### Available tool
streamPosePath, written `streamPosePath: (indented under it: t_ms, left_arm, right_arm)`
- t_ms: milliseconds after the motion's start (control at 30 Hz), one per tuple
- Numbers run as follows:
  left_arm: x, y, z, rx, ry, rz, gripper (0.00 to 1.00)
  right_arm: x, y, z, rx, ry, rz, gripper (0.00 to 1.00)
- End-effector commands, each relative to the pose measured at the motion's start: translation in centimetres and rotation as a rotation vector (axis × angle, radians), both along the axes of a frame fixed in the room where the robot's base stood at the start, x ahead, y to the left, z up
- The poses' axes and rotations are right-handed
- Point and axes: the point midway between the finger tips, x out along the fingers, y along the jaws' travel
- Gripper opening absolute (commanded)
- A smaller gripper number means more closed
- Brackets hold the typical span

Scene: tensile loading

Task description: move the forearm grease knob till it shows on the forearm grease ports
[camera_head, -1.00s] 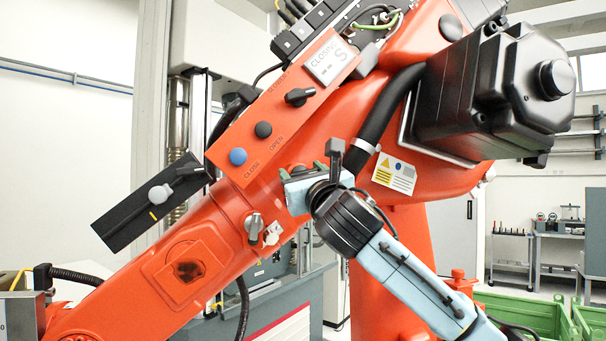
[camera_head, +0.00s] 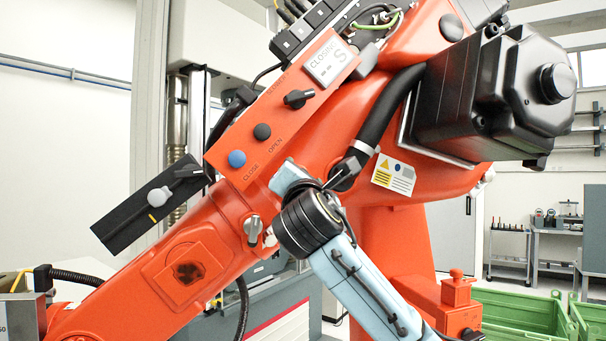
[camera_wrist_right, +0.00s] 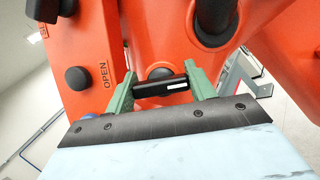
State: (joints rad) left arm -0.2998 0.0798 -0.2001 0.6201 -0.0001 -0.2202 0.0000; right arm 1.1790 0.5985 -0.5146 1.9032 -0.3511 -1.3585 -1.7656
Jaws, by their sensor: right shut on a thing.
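In the right wrist view a short black bar knob (camera_wrist_right: 162,87) with a white mark near its right end sits between the green fingers of my right gripper (camera_wrist_right: 161,92). I take it to be the forearm grease knob; no label on it can be read. The fingers are shut on its two ends. A round black part shows just behind it. In the head view my right gripper (camera_head: 290,177) is against the orange arm, and its wrist hides the fingertips and the held knob. The forearm grease ports cannot be picked out for certain. My left gripper is not in view.
An orange panel carries a black selector (camera_head: 299,97), a black OPEN button (camera_head: 262,131), a blue CLOSE button (camera_head: 237,158) and a CLOSING display (camera_head: 331,58). A grey knob (camera_head: 253,228) sits close left of my wrist. A thick black hose (camera_head: 385,110) runs above the gripper.

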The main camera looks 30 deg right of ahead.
Motion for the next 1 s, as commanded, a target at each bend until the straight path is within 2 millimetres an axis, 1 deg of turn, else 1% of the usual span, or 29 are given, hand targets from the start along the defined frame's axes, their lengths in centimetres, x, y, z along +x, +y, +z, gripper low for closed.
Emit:
streamPosePath:
  t_ms: [200,500,733,1000]
  left_arm:
    - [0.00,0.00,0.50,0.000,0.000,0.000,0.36]
    - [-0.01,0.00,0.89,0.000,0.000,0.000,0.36]
    - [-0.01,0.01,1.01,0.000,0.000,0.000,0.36]
    - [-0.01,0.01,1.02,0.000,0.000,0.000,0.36]
  right_arm:
    - [0.02,0.00,0.06,0.177,-0.054,0.002,0.32]
    - [-0.03,-0.07,0.02,0.340,-0.108,0.000,0.32]
    - [-0.01,-0.09,-0.04,0.399,-0.126,0.000,0.32]
    - [-0.03,-0.13,-0.05,0.411,-0.130,-0.001,0.32]
